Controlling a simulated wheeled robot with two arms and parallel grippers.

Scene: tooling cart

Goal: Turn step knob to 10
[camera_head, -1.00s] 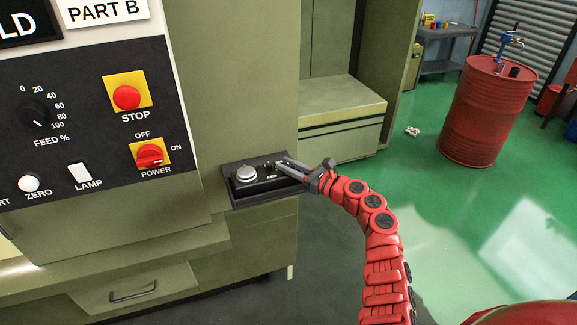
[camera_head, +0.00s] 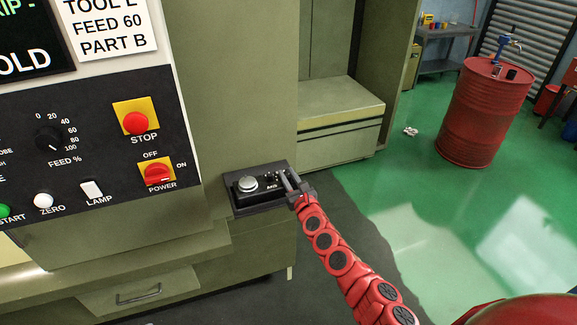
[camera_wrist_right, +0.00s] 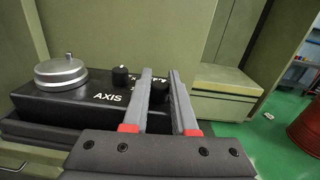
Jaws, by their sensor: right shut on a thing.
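A black control box (camera_head: 262,196) sits on a small dark shelf on the green cabinet's side. It has a silver handwheel (camera_head: 247,183), which also shows in the right wrist view (camera_wrist_right: 61,70). Beside it in that view stands a black knob (camera_wrist_right: 121,76) over the label AXIS. Right of that is the step knob (camera_wrist_right: 159,91), a dark knob between the fingers of my right gripper (camera_head: 288,180). My right gripper (camera_wrist_right: 160,82) is shut on it. The fingers cover part of the knob and the lettering by it, so its setting cannot be read. My left gripper is out of view.
A machine panel (camera_head: 95,150) with a FEED % dial, a red STOP button (camera_head: 135,123) and a POWER switch (camera_head: 157,173) is left of the box. A green bench (camera_head: 340,110) stands behind. A red barrel (camera_head: 484,115) is far right on open green floor.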

